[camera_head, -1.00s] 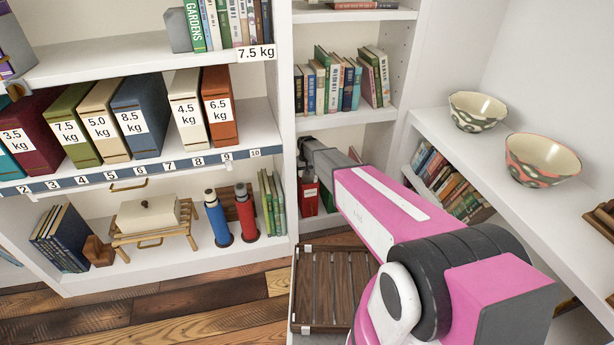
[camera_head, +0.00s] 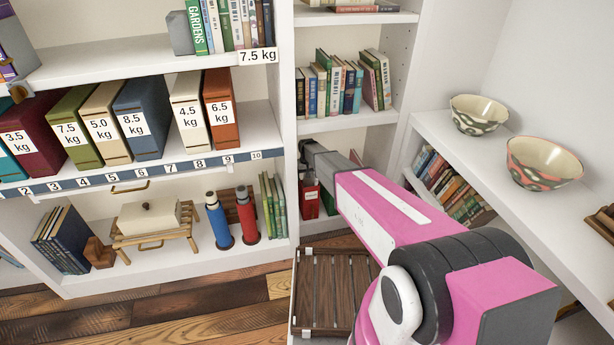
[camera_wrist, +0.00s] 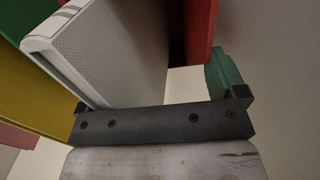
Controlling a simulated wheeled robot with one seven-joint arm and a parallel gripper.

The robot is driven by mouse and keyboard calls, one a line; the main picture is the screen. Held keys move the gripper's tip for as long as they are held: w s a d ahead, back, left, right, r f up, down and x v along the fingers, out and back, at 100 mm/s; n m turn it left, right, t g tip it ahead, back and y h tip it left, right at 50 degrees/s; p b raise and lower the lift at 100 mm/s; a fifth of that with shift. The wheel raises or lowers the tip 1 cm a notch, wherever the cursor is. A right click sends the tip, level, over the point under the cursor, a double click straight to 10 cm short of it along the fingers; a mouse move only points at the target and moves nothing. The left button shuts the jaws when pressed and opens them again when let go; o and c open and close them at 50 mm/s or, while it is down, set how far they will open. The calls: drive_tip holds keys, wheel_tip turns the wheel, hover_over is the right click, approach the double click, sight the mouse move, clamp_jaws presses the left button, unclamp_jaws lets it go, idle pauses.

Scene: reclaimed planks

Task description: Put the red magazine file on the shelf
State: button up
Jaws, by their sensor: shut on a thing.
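The red magazine file (camera_head: 310,203), with a white label on its front, is upright in the low bay of the middle shelf unit (camera_head: 335,121). My gripper (camera_head: 309,160) reaches into that bay just above it, largely hidden by my arm. In the wrist view, my gripper (camera_wrist: 160,102) is shut, and red (camera_wrist: 197,35) shows just beyond its jaws. The exact contact is hard to see there. A pale grey-sided file or panel (camera_wrist: 110,50) rises beside the left jaw, and a green thing (camera_wrist: 222,78) stands by the right jaw.
A yellow thing (camera_wrist: 35,95) stands left in the wrist view. Labelled binders (camera_head: 140,120) fill the left shelf, with bottles (camera_head: 219,220) below. A slatted wooden piece (camera_head: 325,290) lies below the bay. Bowls (camera_head: 544,165) stand on the right shelf. Books (camera_head: 340,82) stand above my gripper.

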drive_tip(key=shift+f, duration=0.1)
idle(0.3)
drive_tip(key=o, duration=1.2)
drive_tip(key=shift+c, duration=0.2)
